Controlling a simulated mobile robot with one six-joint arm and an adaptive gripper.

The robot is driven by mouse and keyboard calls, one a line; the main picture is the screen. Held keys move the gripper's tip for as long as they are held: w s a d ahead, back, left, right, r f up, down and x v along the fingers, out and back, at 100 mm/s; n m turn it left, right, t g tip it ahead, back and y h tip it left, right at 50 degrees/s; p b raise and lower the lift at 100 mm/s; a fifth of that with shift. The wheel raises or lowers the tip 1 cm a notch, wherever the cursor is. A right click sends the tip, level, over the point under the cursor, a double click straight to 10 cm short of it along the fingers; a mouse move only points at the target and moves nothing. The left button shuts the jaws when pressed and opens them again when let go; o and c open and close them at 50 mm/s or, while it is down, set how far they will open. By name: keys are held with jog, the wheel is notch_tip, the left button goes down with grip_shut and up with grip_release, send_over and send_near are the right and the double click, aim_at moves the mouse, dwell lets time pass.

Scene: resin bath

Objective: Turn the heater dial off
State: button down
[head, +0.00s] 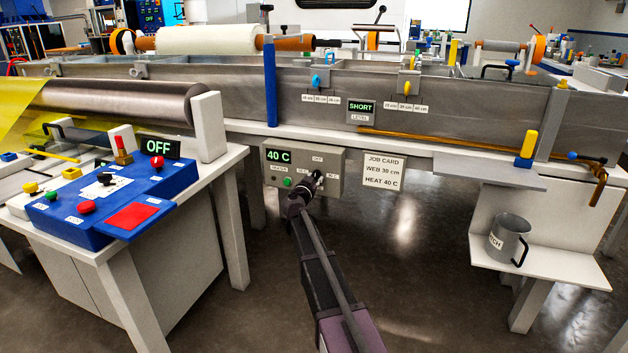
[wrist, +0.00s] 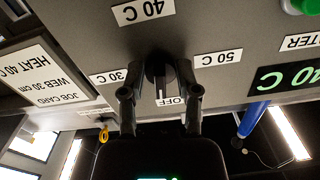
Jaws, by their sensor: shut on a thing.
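The heater box (head: 330,185) is a grey panel under the front of the bath. Its green display (head: 280,156) reads 40 C. The heater dial (wrist: 158,66) is a dark knob with labels around it: 40 C, 50 C, 30 C and OFF (wrist: 171,101). The wrist view is upside down. A pale line on the knob runs toward the OFF label. My gripper (wrist: 160,92) is shut on the dial, one finger on each side. In the head view my gripper (head: 314,182) reaches the panel and hides most of the dial.
A job card (head: 383,172) beside the box reads web 30 cm, heat 40 C. A blue control console (head: 110,200) stands on the table at left. A grey jug (head: 508,240) sits on a low shelf at right. The floor (head: 410,260) between is clear.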

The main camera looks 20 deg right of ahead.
jog(key=shift+n, duration=1)
jog(key=c, duration=0.7)
grip_release()
jog(key=shift+s, duration=0.1)
jog(key=v, duration=1.1)
jog(key=shift+s+a, duration=0.2)
jog(key=shift+s, duration=0.15)
jog(key=shift+a, duration=0.1)
